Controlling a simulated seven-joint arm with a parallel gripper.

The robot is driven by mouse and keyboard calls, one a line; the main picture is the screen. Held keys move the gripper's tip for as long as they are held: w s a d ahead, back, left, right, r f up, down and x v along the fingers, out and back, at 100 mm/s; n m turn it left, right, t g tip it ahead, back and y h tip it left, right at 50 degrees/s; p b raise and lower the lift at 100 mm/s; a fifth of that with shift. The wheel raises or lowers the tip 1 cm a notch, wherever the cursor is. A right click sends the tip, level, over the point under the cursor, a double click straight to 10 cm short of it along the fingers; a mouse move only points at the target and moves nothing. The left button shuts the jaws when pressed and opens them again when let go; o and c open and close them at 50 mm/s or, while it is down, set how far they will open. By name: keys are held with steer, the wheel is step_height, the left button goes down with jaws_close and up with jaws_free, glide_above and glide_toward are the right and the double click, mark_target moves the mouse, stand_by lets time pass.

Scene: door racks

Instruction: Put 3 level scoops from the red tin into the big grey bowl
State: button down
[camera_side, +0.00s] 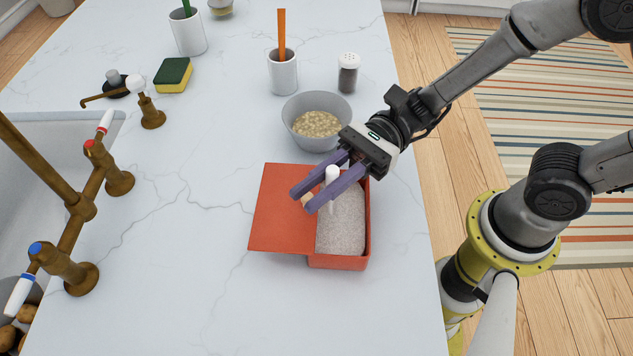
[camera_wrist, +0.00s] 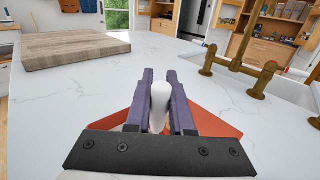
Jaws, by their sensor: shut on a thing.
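The red tin (camera_side: 338,262) stands on the counter with its lid (camera_side: 278,212) folded open to the left. It holds pale grey granular contents (camera_side: 342,228). My gripper (camera_side: 301,201) is over the tin and shut on a white, round-topped scoop handle (camera_side: 332,174). The handle also shows between the fingers in the wrist view (camera_wrist: 159,103). A small tan piece shows near the fingertips. The scoop's cup is not visible, so I cannot tell its load. The big grey bowl (camera_side: 291,127) stands behind the tin with beige flakes in it.
A salt shaker (camera_side: 348,75) and a white cup (camera_side: 284,75) with an orange utensil stand behind the bowl. A sponge (camera_side: 173,76), brass taps (camera_side: 113,172) and the sink lie left. A wooden board (camera_wrist: 75,50) shows in the wrist view. Counter left of the lid is clear.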

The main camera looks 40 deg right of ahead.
steer(key=shift+s+a, duration=1.2)
steer(key=shift+a, duration=0.1)
steer(key=shift+w, duration=0.1)
steer(key=shift+w+d, duration=1.25)
steer(key=shift+d, duration=0.25)
steer(key=shift+s+a, duration=0.1)
steer(key=shift+s+a, duration=1.25)
steer(key=shift+a, duration=0.15)
steer(key=shift+w+d, duration=0.1)
steer(key=shift+w+d, duration=1.25)
steer(key=shift+d, duration=0.15)
